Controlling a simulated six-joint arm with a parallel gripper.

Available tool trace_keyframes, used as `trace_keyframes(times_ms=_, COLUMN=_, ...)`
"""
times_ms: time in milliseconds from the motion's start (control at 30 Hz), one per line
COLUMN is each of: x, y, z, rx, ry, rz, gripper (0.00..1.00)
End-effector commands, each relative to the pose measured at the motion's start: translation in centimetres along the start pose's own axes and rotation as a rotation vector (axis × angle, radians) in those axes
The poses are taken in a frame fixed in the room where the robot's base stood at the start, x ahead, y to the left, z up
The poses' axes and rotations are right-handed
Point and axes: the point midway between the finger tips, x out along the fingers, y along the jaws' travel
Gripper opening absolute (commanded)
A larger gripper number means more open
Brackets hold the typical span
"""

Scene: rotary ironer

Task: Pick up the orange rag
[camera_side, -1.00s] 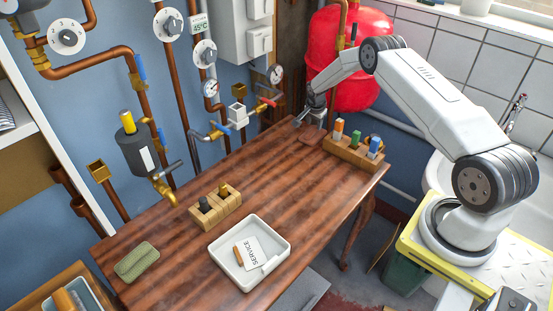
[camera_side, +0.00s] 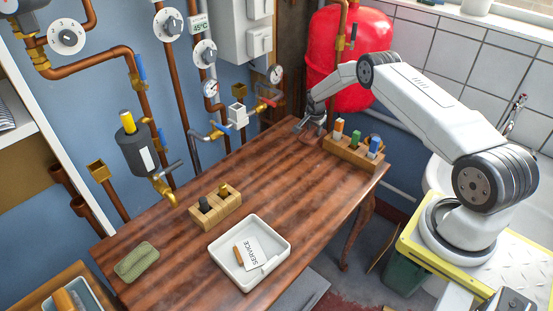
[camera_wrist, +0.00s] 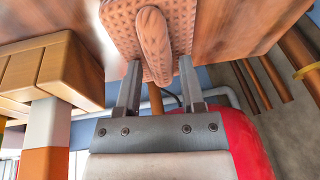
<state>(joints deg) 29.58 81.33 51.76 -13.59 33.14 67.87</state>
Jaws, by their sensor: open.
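The orange rag (camera_wrist: 122,24) shows in the wrist view as a pale orange, waffle-textured cloth with a raised ridge along its middle. It lies on the wooden table. My gripper (camera_wrist: 158,66) is open, with one finger on each side of the near end of the ridge. I cannot tell whether the fingers touch the cloth. In the side view my gripper (camera_side: 311,125) is low at the far right end of the table, and the rag there is hard to make out behind it.
A wooden block (camera_side: 350,152) with several coloured-top items stands close to my gripper; it also fills the left of the wrist view (camera_wrist: 60,70). Pipes and valves (camera_side: 262,103) line the wall behind. A white tray (camera_side: 283,247) and a green sponge-like pad (camera_side: 137,262) lie farther left.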

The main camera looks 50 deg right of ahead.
Motion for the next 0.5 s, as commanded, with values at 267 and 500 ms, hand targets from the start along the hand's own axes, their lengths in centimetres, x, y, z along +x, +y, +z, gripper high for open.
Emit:
trace_keyframes(times_ms=267, x=-0.01, y=0.00, z=0.00, rx=0.000, ry=0.000, rz=0.000, gripper=0.00)
trace_keyframes(times_ms=500, x=-0.01, y=0.00, z=0.00, rx=0.000, ry=0.000, rz=0.000, gripper=0.00)
